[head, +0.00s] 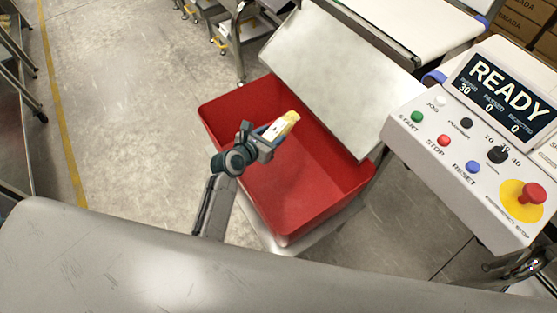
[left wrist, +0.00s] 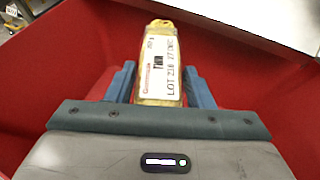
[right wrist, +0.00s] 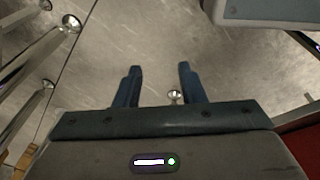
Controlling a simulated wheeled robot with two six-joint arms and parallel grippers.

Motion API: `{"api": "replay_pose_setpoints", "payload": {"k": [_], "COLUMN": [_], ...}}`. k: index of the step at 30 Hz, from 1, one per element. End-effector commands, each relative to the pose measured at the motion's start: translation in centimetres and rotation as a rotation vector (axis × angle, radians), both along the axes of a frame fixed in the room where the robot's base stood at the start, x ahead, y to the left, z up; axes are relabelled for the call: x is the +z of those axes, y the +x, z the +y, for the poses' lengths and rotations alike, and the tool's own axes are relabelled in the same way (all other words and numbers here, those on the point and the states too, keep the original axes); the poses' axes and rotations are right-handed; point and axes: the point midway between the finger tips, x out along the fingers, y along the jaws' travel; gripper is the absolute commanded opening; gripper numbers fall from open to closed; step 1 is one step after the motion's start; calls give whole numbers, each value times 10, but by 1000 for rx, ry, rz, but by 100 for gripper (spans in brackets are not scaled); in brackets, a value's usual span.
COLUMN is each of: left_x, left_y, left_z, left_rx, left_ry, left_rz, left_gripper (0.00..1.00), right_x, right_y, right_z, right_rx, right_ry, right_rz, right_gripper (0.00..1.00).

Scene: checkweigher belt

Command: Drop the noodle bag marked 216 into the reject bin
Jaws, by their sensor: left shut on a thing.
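My left gripper (head: 262,144) is shut on a small yellow noodle bag (head: 284,124) with a white label. In the left wrist view the bag (left wrist: 161,62) sits between the two fingers, its label reading LOT 216. The gripper and bag are over the open red reject bin (head: 270,195), which looks empty inside. In the left wrist view red bin walls (left wrist: 60,70) surround the bag. My right gripper (right wrist: 157,85) is open and empty above the floor in the right wrist view; it does not show in the head view.
A sloping metal chute plate (head: 330,75) overhangs the bin's back right side. A control panel (head: 480,140) showing READY, with buttons and a red emergency stop (head: 531,193), stands at the right. A bare metal surface (head: 120,265) fills the front.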

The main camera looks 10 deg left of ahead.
Motion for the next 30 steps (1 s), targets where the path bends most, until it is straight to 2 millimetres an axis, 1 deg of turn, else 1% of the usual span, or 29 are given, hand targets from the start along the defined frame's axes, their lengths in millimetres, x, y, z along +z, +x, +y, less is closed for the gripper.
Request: {"api": "replay_pose_setpoints", "payload": {"k": [3, 9, 13, 21, 22, 24, 25, 30], "left_x": [-4, -7, -7, -7, -7, -7, -7, -8], "left_y": [0, 0, 0, 0, 0, 0, 0, 0], "left_z": [0, 0, 0, 0, 0, 0, 0, 0], "left_rx": [1, 1, 1, 1, 1, 1, 1, 0], "left_ry": [-1, -1, 0, 0, 0, 0, 0, 0], "left_rz": [-3, -3, -2, -2, -2, -2, -2, -1], "left_gripper": [17, 17, 17, 17, 53, 67, 73, 73], "right_x": [12, 29, 34, 34, 34, 34, 34, 34], "right_y": [7, 12, 13, 13, 13, 13, 13, 13], "right_z": [2, 3, 4, 4, 4, 4, 4, 3], "right_rx": [3, 4, 5, 5, 5, 5, 5, 5], "right_ry": [0, -1, -1, -1, -1, -1, -1, -2], "right_rz": [-9, -13, -15, -14, -14, -14, -13, -13], "right_gripper": [36, 36, 36, 36, 36, 36, 36, 36]}}
